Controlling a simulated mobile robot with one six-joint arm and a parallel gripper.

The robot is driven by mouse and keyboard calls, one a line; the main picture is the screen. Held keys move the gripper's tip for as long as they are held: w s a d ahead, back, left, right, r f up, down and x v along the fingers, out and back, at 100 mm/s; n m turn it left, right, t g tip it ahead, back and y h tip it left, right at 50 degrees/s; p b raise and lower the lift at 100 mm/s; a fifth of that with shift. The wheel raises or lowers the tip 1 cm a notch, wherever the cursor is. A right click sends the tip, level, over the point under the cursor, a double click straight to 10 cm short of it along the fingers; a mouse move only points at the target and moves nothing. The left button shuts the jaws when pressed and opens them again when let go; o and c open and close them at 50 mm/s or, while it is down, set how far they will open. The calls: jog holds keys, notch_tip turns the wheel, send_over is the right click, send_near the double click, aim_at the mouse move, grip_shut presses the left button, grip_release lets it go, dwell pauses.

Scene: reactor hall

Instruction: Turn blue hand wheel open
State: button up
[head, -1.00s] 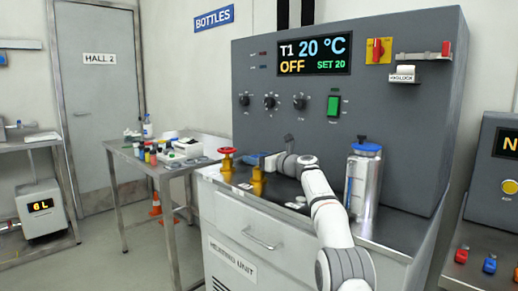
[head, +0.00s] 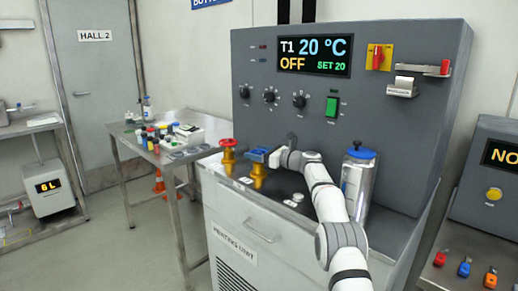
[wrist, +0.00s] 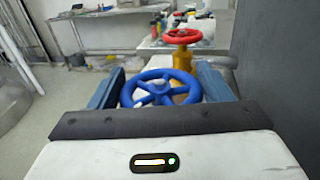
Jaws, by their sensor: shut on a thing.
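The blue hand wheel (wrist: 162,74) is a round, spoked wheel. It sits between the two blue fingers of my gripper (wrist: 160,88), one on each side, and the gripper is shut on its rim. In the head view my gripper reaches from the right over the brass valve body (head: 259,173) on the bench top. There the blue fingers and the blue wheel blend, so the wheel is hard to make out. How far the wheel is turned cannot be told.
A red hand wheel (wrist: 182,36) on a brass valve stands just beyond the blue one. A steel bottle with a blue lid (head: 359,180) stands right of my arm. The grey control panel (head: 400,130) rises behind. A side table (head: 127,139) with small bottles stands left.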

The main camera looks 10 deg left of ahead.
aim_at(258, 152)
jog(key=shift+a+f, duration=0.1)
jog(key=shift+f, duration=0.1)
jog(key=o, duration=1)
jog(key=shift+r, duration=0.15)
jog(key=shift+r, duration=0.1)
notch_tip(258, 152, up, 10)
jog(key=p, duration=0.6)
jog(key=shift+p, duration=0.3)
